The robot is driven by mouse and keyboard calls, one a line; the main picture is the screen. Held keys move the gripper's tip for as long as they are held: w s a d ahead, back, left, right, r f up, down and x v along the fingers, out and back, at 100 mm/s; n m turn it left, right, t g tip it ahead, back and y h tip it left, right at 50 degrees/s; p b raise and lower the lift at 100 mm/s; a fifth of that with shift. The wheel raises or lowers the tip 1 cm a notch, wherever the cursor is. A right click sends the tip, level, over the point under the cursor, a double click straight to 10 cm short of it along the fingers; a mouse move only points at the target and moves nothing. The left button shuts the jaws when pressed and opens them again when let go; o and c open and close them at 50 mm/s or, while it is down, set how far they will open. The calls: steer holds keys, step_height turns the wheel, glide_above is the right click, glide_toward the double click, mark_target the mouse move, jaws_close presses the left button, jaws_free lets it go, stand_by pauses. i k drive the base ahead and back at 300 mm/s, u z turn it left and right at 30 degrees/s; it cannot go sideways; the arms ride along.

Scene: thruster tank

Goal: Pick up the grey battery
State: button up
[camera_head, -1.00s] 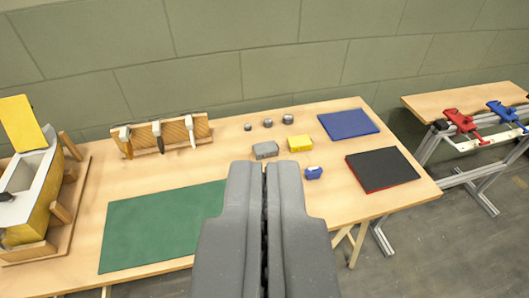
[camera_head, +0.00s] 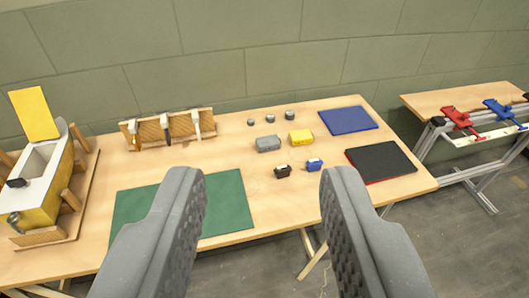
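The grey battery (camera_head: 268,143) is a small grey block lying on the wooden table, left of a yellow block (camera_head: 301,137). My gripper (camera_head: 258,180) is open and empty, its two dark grey fingers wide apart in the foreground. The grey battery shows between and beyond the fingertips, apart from both. Nothing covers it from this view.
A black block (camera_head: 283,171) and a blue block (camera_head: 314,164) lie nearer. Several small grey round pieces (camera_head: 268,116) stand behind. A green mat (camera_head: 228,205), blue mat (camera_head: 348,122), black-and-red pad (camera_head: 381,161), wooden tool rack (camera_head: 177,127) and yellow box (camera_head: 38,190) surround them.

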mark_target(269, 143)
steer(key=k, duration=1.1)
steer(key=u, duration=0.5)
steer(key=i, duration=0.55)
steer(key=u, duration=0.45)
steer(key=i, duration=1.3)
steer(key=z, duration=0.55)
steer(key=i, duration=0.65)
steer(key=z, duration=0.6)
